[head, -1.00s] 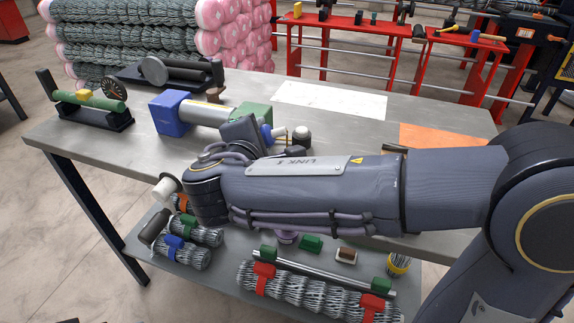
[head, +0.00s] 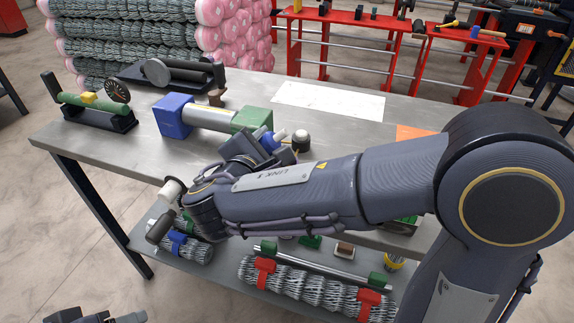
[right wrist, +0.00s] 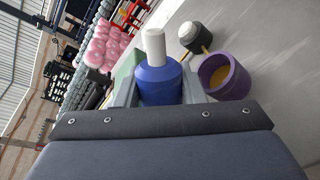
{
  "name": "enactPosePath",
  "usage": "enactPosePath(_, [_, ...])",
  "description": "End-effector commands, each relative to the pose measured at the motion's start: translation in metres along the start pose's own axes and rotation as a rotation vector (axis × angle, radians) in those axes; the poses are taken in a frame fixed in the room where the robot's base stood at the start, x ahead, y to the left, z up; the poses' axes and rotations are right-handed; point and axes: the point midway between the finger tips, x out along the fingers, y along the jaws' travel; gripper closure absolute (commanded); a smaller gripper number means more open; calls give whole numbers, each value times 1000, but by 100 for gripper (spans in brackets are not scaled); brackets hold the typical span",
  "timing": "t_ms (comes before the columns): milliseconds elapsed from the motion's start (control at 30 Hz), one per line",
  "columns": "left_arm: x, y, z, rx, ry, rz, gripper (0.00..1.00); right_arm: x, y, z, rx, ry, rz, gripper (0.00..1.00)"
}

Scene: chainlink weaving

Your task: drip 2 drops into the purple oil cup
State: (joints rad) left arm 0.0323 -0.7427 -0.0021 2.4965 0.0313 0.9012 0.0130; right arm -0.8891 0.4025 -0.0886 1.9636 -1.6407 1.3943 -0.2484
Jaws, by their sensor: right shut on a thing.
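My right gripper (head: 266,150) is shut on a blue bottle (head: 263,138) with a pale tip, above the table. The bottle looks tilted, its tip toward the upper right in the head view. In the right wrist view the blue bottle (right wrist: 158,84) sits between the fingers (right wrist: 159,92), its white tip on the far side. The purple oil cup (right wrist: 224,77) stands on the table right of the bottle there, with amber oil inside. The bottle's tip is not over the cup's mouth in that view. My arm hides the cup in the head view. Part of my left gripper (head: 95,318) shows at the bottom edge.
A roller with blue and green end blocks (head: 210,117) lies behind. A green roller stand (head: 95,104) is at left. A white sheet (head: 330,101) lies at the back.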

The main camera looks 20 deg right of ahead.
Motion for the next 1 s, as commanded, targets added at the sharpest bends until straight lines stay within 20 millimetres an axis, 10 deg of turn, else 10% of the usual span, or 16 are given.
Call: enactPosePath(1000, [-39, 18, -20, 0, 0, 0, 39, -14, 42, 39, -1, 0, 0, 89])
